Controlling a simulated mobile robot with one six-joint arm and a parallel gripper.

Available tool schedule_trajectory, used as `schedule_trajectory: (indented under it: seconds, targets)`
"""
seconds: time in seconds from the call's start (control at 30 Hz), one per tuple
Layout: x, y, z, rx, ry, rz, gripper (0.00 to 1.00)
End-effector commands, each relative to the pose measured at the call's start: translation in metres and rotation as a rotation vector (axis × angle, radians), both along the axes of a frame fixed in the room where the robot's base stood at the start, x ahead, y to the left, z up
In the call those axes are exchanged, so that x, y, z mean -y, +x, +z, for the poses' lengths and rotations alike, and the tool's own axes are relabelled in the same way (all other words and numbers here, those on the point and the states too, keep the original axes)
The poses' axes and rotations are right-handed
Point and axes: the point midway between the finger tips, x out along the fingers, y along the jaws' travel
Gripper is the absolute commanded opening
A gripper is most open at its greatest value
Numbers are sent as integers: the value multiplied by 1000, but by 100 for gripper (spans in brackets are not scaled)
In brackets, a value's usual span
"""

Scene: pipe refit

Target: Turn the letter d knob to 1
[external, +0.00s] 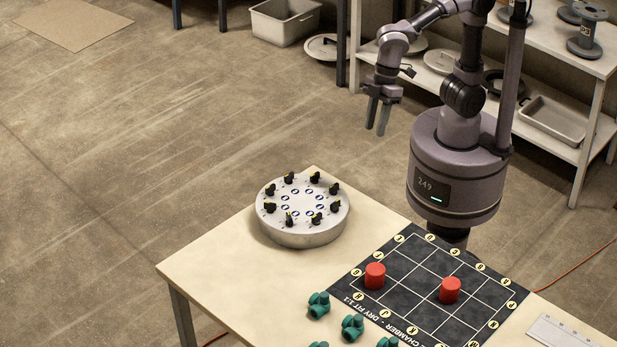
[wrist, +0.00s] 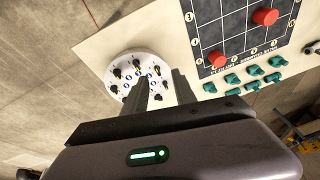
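A round light-grey dial unit (external: 302,232) stands on the near table, with several small black knobs in a ring on its top around blue-marked labels. The letters and numbers are too small to read, so I cannot tell which knob is d. The dial unit also shows in the wrist view (wrist: 121,63), partly covered by my fingers. My gripper (external: 377,132) hangs in the air above and behind the table, well away from the knobs. In the wrist view its two fingers (wrist: 158,84) are apart with nothing between them.
A black grid board (external: 410,262) with two red cylinders (external: 375,276) lies right of the dial unit. Several green pipe fittings (external: 352,327) stand along its near edge. A white ruler-like plate (external: 560,333) lies at the right. Shelving (external: 560,50) stands behind. The table left of the dial is clear.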

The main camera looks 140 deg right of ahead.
Motion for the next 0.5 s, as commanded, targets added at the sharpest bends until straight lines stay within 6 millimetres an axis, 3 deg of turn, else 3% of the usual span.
schedule_trajectory:
  seconds: [0.03, 0.07, 0.1, 0.23, 0.33, 0.5]
  targets:
    - [32, 23, 16, -67, -18, 22, 33]
    - [52, 35, 15, -101, -29, 45, 33]
    - [77, 49, 10, -143, -41, 75, 33]
    - [137, 70, -14, -238, -53, 151, 33]
    - [156, 74, -29, -269, -52, 179, 33]
    - [159, 74, -65, -275, -50, 187, 33]
